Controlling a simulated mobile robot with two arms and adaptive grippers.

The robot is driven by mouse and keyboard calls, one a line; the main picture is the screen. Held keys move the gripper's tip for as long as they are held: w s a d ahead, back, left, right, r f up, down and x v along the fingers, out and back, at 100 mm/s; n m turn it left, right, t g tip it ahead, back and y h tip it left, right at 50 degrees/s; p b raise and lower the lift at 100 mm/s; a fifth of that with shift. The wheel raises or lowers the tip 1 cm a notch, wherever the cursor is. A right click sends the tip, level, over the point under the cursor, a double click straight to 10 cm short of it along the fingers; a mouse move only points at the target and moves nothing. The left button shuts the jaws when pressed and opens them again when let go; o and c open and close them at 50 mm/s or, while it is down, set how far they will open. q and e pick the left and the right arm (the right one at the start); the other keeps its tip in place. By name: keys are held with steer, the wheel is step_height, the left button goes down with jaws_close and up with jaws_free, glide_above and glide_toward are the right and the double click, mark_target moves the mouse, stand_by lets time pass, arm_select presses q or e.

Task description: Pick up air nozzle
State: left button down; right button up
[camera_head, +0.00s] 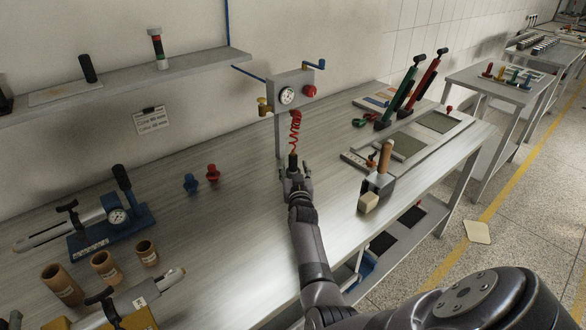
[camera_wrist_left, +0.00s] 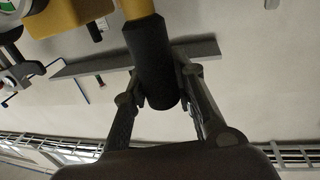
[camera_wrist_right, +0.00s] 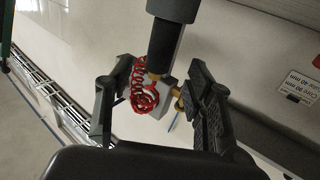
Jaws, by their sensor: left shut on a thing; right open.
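The air nozzle (camera_head: 292,160), a black cylinder, hangs at the lower end of a red coiled hose (camera_head: 295,130) below the grey gauge box. My right gripper (camera_head: 297,180) is at the nozzle, fingers spread. In the right wrist view, the black nozzle (camera_wrist_right: 165,45) stands between and beyond the open fingers (camera_wrist_right: 165,100), with the red coil (camera_wrist_right: 146,92) behind it. No finger contact is clear. In the left wrist view, my left gripper (camera_wrist_left: 165,100) is shut on a black handle (camera_wrist_left: 152,60) with a yellow stem, by a yellow body (camera_wrist_left: 75,15).
The gauge box (camera_head: 291,92) stands on a post at the back of the bench. Blue and red fittings (camera_head: 201,179) lie left of my right gripper. A wooden-handled tool (camera_head: 384,160) stands to its right. A blue-based pump (camera_head: 110,225) and brown cups (camera_head: 105,265) occupy the left.

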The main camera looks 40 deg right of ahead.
mark_target(294, 159)
steer(key=shift+x, duration=2.6)
steer(key=shift+d+r, duration=0.1)
steer(key=shift+r, duration=0.1)
steer(key=shift+c, duration=0.6)
steer(key=shift+s, duration=0.1)
jaws_close()
